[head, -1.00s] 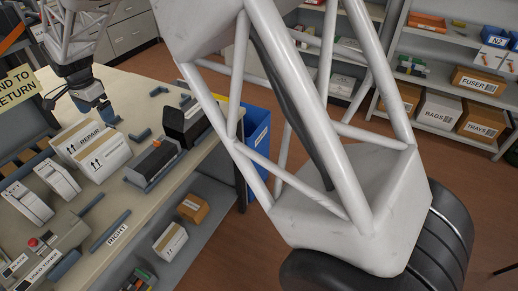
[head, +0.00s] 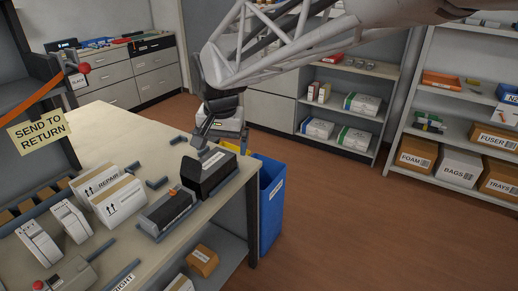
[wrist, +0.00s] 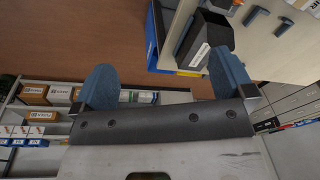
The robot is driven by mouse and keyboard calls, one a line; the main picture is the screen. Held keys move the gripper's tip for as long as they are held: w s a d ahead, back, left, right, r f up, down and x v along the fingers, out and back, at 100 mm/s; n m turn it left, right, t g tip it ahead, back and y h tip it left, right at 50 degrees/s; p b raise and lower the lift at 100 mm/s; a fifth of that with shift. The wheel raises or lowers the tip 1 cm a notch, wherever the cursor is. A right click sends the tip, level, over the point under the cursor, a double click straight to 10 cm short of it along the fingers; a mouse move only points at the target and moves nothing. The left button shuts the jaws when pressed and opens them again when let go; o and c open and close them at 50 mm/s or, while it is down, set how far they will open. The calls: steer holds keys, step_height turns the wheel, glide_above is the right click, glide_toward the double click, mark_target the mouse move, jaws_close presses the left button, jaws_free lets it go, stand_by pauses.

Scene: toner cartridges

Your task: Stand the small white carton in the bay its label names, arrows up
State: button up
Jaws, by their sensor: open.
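White cartons with brown tape stand on the bench in the head view. One is labelled REPAIR (head: 106,180), and the one in front of it (head: 122,201) shows up arrows. Another white carton (head: 181,284) is cut off at the bottom edge, on the shelf below. I cannot tell which is the small carton. Blue corner strips (head: 157,183) mark places on the bench, and a label RIGHT (head: 122,283) lies at its front edge. My gripper (head: 204,138) is above the bench's far right corner, near a black box. The wrist view shows its blue fingers (wrist: 165,82) apart and empty.
The open black box (head: 210,174) and a grey cartridge in a tray (head: 167,212) stand along the bench's right edge. A blue bin (head: 271,195) is on the floor beside it. White cartridges (head: 40,238) stand at left. Floor to the right is clear.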

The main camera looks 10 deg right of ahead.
steer(key=s+d+f+n, duration=0.1)
steer(key=s+d+f, duration=0.1)
steer(key=s+d, duration=0.5)
steer(key=s+d+f+n+t, duration=0.1)
steer(key=s+d, duration=0.5)
steer(key=s, duration=0.9)
steer(key=shift+s+d+f+n+h, duration=0.2)
steer(key=shift+d+f+n+h, duration=0.2)
steer(key=shift+n, duration=0.4)
steer(key=shift+w+a, duration=0.1)
steer(key=shift+w, duration=0.05)
